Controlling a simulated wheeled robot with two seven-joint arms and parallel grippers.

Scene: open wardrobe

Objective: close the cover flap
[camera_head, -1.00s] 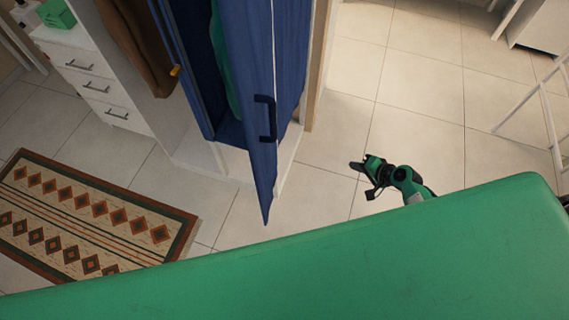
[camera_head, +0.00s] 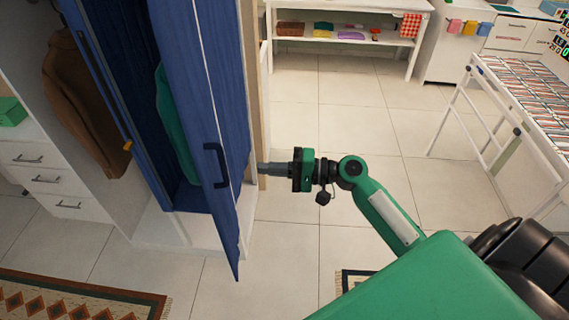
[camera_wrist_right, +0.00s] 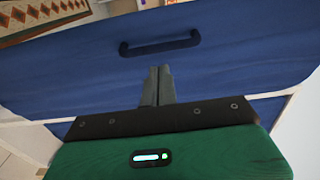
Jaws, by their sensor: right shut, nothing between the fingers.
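The blue cover flap (camera_head: 190,85) hangs on the front of the wardrobe and stands open at an angle, with a gap showing the inside. It carries a dark bar handle (camera_head: 215,165). My right gripper (camera_head: 261,168) is shut and empty, its fingers pointing left at the flap's outer side, to the right of the handle. In the right wrist view, the shut fingertips (camera_wrist_right: 160,69) lie in front of the blue panel (camera_wrist_right: 70,70), just below the handle (camera_wrist_right: 160,44). I cannot tell whether they touch it. My left gripper is not in view.
Inside the wardrobe hang a brown garment (camera_head: 80,110) and a teal one (camera_head: 175,125). White drawers (camera_head: 45,180) stand at left and a patterned rug (camera_head: 80,298) lies at lower left. A white rack (camera_head: 480,110) stands at right. The tiled floor between is clear.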

